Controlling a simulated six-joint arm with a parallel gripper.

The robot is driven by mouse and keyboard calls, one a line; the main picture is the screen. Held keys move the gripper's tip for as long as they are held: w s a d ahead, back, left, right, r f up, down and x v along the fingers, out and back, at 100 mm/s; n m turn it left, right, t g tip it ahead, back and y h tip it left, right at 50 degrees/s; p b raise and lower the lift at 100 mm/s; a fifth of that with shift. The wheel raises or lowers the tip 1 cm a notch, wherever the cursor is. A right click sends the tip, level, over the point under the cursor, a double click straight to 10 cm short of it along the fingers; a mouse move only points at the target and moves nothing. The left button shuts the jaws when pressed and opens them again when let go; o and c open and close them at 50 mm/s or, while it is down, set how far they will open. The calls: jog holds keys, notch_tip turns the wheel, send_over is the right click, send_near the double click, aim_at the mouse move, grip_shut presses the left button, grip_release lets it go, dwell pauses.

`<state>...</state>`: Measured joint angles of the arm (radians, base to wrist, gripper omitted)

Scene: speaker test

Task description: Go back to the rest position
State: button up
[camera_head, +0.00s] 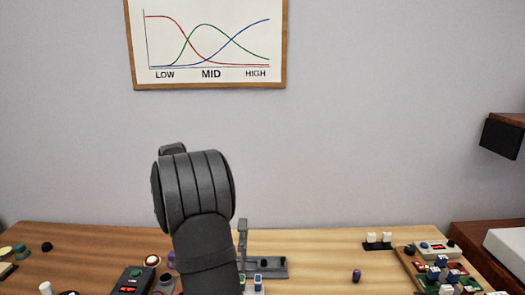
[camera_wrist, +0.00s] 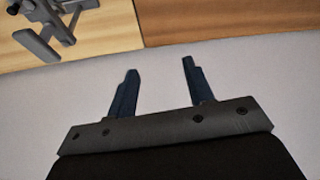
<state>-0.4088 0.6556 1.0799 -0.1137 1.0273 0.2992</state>
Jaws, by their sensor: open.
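My gripper (camera_wrist: 160,80) shows in the wrist view with its two dark fingers spread apart and nothing between them. A plain pale grey surface lies behind the fingers. In the head view my dark arm rises in the middle, in front of the wall and above the wooden table (camera_head: 320,262). The gripper itself cannot be made out in the head view. The arm hides part of the table's middle.
A grey metal fixture (camera_head: 268,268) stands just right of my arm; a grey fixture also shows in the wrist view (camera_wrist: 50,30). A device with a red display (camera_head: 130,282) sits left. A tray of blocks (camera_head: 410,270) is at right. A small purple object (camera_head: 356,275) lies between.

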jog(key=w+d+m+h, duration=0.1)
jog(key=w+d, duration=0.3)
jog(key=d, duration=1.1)
jog(key=shift+w+m, duration=0.25)
jog(key=shift+m, duration=0.55)
